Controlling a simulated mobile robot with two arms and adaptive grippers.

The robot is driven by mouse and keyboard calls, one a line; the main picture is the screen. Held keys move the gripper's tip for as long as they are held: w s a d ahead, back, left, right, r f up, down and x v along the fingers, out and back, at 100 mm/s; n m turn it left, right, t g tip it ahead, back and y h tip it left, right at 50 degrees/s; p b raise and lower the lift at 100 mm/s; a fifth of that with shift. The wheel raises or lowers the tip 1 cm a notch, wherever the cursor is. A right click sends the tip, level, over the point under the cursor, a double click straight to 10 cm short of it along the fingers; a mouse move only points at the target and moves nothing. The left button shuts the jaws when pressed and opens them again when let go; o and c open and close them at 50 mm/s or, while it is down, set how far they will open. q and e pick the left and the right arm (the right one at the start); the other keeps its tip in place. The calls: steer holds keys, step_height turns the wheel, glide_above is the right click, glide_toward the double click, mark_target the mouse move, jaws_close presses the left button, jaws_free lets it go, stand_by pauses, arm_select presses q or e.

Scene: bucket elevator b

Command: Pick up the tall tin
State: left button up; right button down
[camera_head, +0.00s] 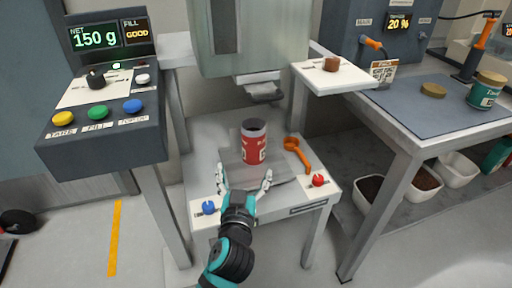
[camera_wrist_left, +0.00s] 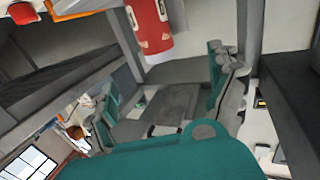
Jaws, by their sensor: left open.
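The tall tin (camera_head: 254,143) is red with a white band and a dark open top. It stands upright on a small grey table under the machine's spout. In the left wrist view the tin (camera_wrist_left: 150,22) shows at the top, beyond the fingers. My left gripper (camera_head: 244,180) is open just in front of the tin, its fingers spread and apart from it. In the wrist view nothing lies between the fingers. My right gripper is not in view.
An orange scoop (camera_head: 296,153) lies right of the tin. A blue knob (camera_head: 208,207) and a red knob (camera_head: 318,180) sit on the table's front corners. The machine's spout (camera_head: 262,90) hangs above the tin. A button panel (camera_head: 100,110) stands left, and a workbench (camera_head: 440,110) right.

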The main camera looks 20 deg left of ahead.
mark_target(253, 137)
arm_select(q)
steer(key=x, duration=0.4)
steer(key=r+x, duration=0.1)
steer(key=x, duration=0.6)
steer(key=shift+w+d+r, duration=0.15)
steer(key=shift+w+d, duration=0.1)
steer(key=shift+w, duration=0.2)
steer(key=shift+b+x, duration=0.55)
steer(key=shift+x, duration=2.45)
steer(key=shift+r, duration=0.15)
steer(key=shift+c, duration=0.5)
steer(key=c, duration=1)
